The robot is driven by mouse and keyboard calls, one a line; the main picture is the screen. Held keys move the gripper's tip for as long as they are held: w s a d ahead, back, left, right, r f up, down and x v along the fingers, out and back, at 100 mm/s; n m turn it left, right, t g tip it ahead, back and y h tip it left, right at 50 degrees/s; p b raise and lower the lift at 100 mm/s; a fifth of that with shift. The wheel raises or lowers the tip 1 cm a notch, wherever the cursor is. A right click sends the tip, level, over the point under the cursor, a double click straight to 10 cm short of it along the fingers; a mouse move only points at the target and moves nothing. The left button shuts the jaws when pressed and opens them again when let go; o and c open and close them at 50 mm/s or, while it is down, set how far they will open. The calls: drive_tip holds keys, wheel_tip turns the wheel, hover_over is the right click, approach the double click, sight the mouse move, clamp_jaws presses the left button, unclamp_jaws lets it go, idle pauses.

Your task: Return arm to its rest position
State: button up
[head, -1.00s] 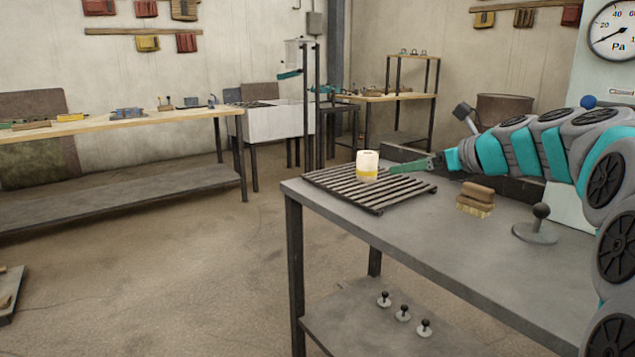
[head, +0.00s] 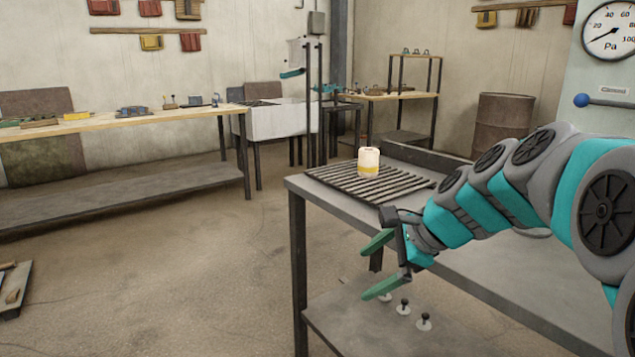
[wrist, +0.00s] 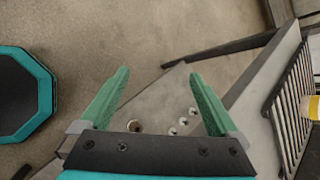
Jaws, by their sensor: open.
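My gripper (head: 378,265) is open and empty, with its two green fingers apart. In the head view it hangs in front of the near left edge of the grey metal table (head: 470,275), over the lower shelf. In the wrist view my gripper (wrist: 158,100) points down toward the floor and the lower shelf, with nothing between the fingers. A white and yellow cup-like container (head: 369,162) stands upright on the slatted rack (head: 335,180), apart from my gripper. It also shows at the right edge of the wrist view (wrist: 310,107).
Several small black-knobbed pieces (head: 403,307) sit on the lower shelf (head: 345,335). A low wall borders the table's back. A wooden workbench (head: 110,127) stands at the left and a barrel (head: 503,125) behind.

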drive_tip(key=s+d+f+n+g+h, duration=0.1)
drive_tip(key=s+f+n, duration=0.4)
drive_tip(key=s, duration=0.5)
drive_tip(key=s+d+f+n+g+h, duration=0.2)
drive_tip(key=s+f+n, duration=0.3)
drive_tip(key=s, duration=0.4)
drive_tip(key=s+d+f+n+g+h, duration=0.1)
drive_tip(key=s+f+n+g+h, duration=0.2)
drive_tip(key=s, duration=0.7)
wheel_tip(320, 180, down, 3)
drive_tip(key=n, duration=0.3)
drive_tip(key=shift+s+d+r+n, duration=0.15)
drive_tip(key=shift+s+d+n, duration=0.15)
drive_tip(key=shift+s, duration=0.05)
